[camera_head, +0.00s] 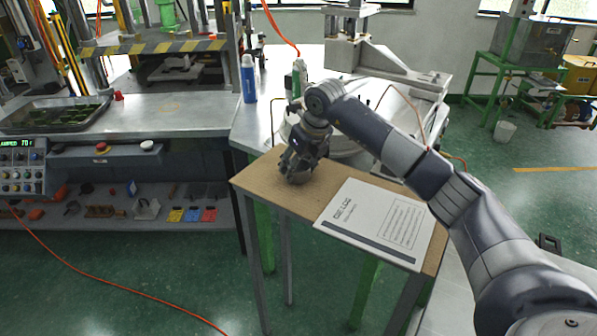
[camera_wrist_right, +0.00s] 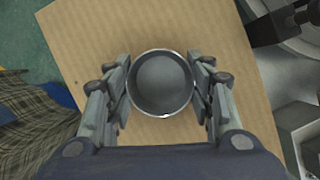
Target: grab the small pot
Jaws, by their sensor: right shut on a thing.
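The small pot (camera_wrist_right: 161,83) is a round grey metal cup with a bright rim, seen from above in the right wrist view. In the head view the pot (camera_head: 297,177) is low at the board's left part, mostly hidden by my gripper. My right gripper (camera_wrist_right: 165,90) is shut on the pot, with one finger on each side of it. In the head view my right gripper (camera_head: 298,168) points down over the brown board. The pot is at or just above the board; I cannot tell if it touches. My left gripper is not in view.
The brown board (camera_head: 262,180) tops a small stand. A white booklet (camera_head: 378,222) lies to the right of the pot. A blue bottle (camera_head: 248,80) and a green-white bottle (camera_head: 299,78) stand behind. A metal tray (camera_head: 20,122) lies on the left bench.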

